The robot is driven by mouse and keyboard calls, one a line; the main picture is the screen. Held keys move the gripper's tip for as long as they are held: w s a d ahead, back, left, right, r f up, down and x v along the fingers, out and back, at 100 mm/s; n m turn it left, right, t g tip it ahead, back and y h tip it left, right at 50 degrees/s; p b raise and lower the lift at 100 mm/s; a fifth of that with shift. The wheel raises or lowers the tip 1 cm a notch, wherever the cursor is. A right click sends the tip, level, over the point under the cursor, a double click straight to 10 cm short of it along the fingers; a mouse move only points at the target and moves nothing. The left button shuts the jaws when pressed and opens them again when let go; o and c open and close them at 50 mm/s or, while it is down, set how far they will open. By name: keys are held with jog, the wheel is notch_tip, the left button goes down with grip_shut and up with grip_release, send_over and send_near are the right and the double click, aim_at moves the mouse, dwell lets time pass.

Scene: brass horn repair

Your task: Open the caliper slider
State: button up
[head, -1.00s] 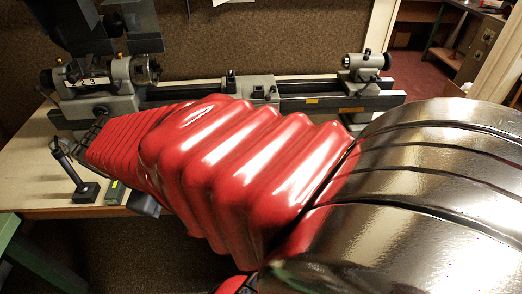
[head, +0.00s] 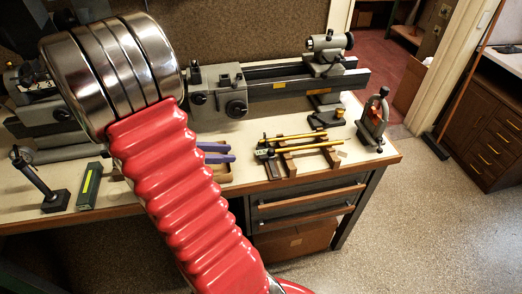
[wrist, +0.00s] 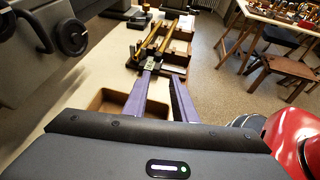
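Two long yellow bars (head: 305,146) lie across a wooden rack (head: 289,166) on the bench; they also show in the wrist view (wrist: 155,40). A dark block (head: 265,154) sits at their near left end and looks like the caliper's slider, but it is too small to be sure; it also shows in the wrist view (wrist: 147,66). My gripper (head: 231,152) has two purple fingers, parted and empty, pointing at the rack's near end. In the wrist view my gripper (wrist: 162,74) is just short of the block, with a gap between the fingers. The arm hides the rest of the gripper.
An open wooden tray (wrist: 108,100) lies below my fingers. The grey lathe (head: 225,92) runs along the back of the bench. A clamp-like stand (head: 375,118) is at the right end, and a dark stand (head: 53,200) and green box (head: 88,188) at the left.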

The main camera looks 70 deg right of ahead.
aim_at(268, 151)
jog(key=shift+s+d+f+g+h, duration=0.2)
jog(key=shift+s+d+g+h, duration=0.1)
jog(key=shift+d, duration=0.3)
jog(key=shift+d, duration=0.1)
jog(key=x, duration=1.3)
jog(key=shift+s+d+f, duration=0.1)
jog(key=shift+s+f, duration=0.1)
jog(key=shift+f, duration=0.1)
grip_shut()
